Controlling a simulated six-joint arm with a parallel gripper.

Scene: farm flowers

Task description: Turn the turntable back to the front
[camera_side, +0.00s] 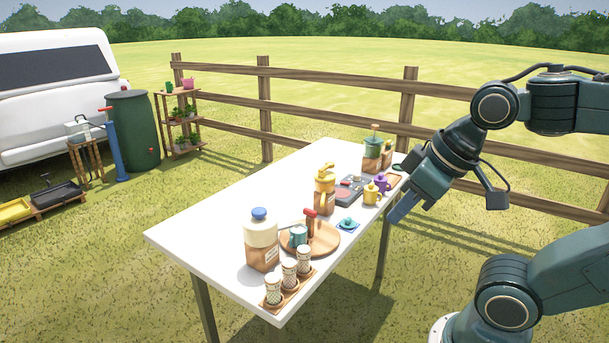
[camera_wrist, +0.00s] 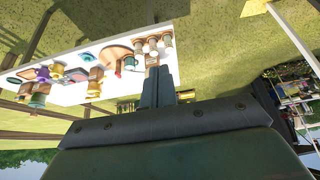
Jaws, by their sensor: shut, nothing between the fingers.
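The turntable (camera_side: 327,243) is a round wooden disc on the white table, toward its near end. It also shows in the wrist view (camera_wrist: 113,52), small and upside down. A teal mug (camera_side: 298,236) and an upright piece with a red top (camera_side: 310,222) stand on or at it. My gripper (camera_side: 397,213) is shut and empty, off the table's right edge and apart from the turntable. Its shut fingers fill the middle of the wrist view (camera_wrist: 158,82).
A large jar with a blue lid (camera_side: 261,238) stands left of the turntable. A tray of several shakers (camera_side: 290,288) lies in front. A yellow-topped dispenser (camera_side: 325,190) and two small pots (camera_side: 376,188) stand behind. The table's left part (camera_side: 215,222) is clear.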

